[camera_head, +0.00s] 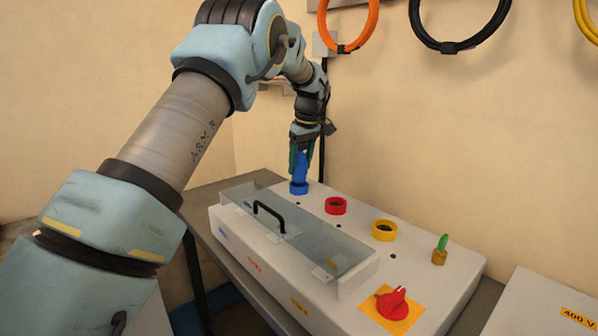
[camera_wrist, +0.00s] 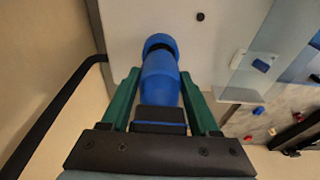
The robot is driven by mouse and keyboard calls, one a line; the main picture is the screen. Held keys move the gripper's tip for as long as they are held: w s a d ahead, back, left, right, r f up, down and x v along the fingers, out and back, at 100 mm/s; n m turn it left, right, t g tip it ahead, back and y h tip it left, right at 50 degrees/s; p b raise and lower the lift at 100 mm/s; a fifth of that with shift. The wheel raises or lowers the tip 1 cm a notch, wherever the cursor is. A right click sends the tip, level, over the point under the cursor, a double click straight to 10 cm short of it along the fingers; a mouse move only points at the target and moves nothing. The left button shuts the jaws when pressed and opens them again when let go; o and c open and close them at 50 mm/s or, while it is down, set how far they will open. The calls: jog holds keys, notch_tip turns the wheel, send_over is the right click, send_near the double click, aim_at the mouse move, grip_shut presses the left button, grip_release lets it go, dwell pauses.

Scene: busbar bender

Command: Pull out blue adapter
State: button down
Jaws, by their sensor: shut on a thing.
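The blue adapter (camera_head: 300,167) stands upright at the far end of the white bender box (camera_head: 440,270). Its lower end is at a blue ring (camera_head: 298,188) on the box top. In the wrist view the blue adapter (camera_wrist: 160,80) lies between the green fingers of my gripper (camera_wrist: 158,98), with the blue ring (camera_wrist: 160,42) beyond it and a dark gap visible at the ring. My gripper (camera_head: 302,152) is shut on the adapter from above. I cannot tell how deep the adapter sits in the ring.
A red ring (camera_head: 336,206), a yellow ring (camera_head: 384,230) and a green-topped brass piece (camera_head: 440,248) line the box top. A clear cover (camera_head: 300,235) with a black handle (camera_head: 268,213) and a red rotary switch (camera_head: 391,303) are nearer. Cable coils (camera_head: 452,44) hang on the wall.

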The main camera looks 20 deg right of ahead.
aim_at(300, 146)
jog(key=shift+r+p, duration=2.05)
jog(key=shift+r, duration=0.5)
jog(key=shift+f, duration=0.1)
